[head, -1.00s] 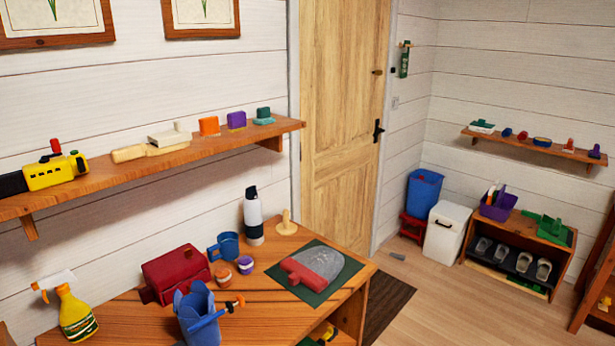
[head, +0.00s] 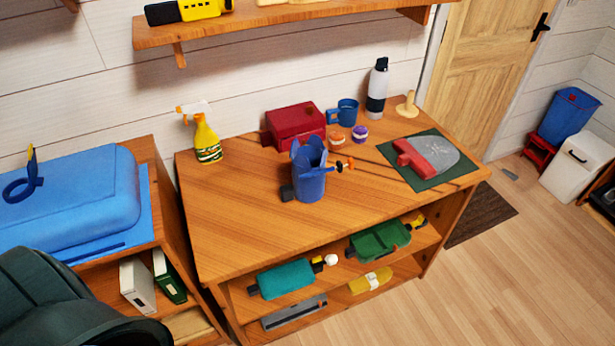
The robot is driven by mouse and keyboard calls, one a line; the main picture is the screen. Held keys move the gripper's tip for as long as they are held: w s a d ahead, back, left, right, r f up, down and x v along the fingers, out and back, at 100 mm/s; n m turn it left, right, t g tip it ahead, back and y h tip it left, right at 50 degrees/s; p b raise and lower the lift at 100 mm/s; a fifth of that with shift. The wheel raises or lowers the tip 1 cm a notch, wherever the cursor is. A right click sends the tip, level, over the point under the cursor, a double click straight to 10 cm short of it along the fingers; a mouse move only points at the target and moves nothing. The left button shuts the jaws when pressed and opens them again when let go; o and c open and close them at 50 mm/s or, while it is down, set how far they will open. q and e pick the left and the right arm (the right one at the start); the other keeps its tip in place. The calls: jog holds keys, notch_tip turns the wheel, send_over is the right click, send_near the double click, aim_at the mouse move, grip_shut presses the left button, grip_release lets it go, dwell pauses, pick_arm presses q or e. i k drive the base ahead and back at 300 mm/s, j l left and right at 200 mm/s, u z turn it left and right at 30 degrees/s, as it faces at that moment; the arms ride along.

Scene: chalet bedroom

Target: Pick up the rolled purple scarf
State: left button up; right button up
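I see no rolled purple scarf in the head view. The only purple thing that shows is a small purple-topped jar (head: 359,133) on the wooden table. On the shelf below the table top lies a teal roll-shaped thing (head: 285,279) with a white knob at its right end. Neither of my grippers is in view.
The wooden table (head: 225,235) bears a spray bottle (head: 207,140), red box (head: 296,122), blue container (head: 309,175) and green mat (head: 398,173). A blue case (head: 70,200) lies on a cabinet at left. A dark rounded thing (head: 60,300) fills the lower left. Floor at lower right is clear.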

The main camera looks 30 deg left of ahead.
aim_at(360, 132)
jog(key=i+l+u, duration=0.15)
jog(key=l+u, duration=0.3)
jog(key=l, duration=0.65)
jog(key=l+u, duration=0.45)
jog(key=l, duration=0.65)
jog(key=k, duration=0.05)
